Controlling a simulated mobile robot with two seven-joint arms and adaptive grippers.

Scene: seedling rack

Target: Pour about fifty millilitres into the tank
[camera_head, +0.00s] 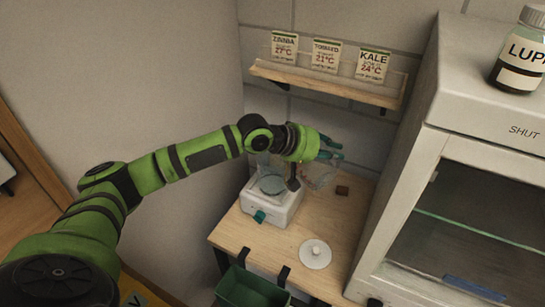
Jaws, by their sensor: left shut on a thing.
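My left gripper (332,147) reaches in from the left above the wooden bench. It is shut on a clear vessel (321,177) with faint reddish marks. The vessel shows just below the fingers, to the right of the tank, and its outline and contents are hard to make out. The clear tank (271,184) stands on a white base unit (283,211) with a teal knob. My arm hides part of the tank's top. I cannot tell how much liquid is inside. My right gripper is not in view.
A white round lid (315,254) and a small brown block (342,190) lie on the bench (262,243). A shelf (325,84) with seed packets hangs behind. A white cabinet (432,150) stands at the right, a labelled bottle (518,62) on top. A green bin (250,289) hangs in front.

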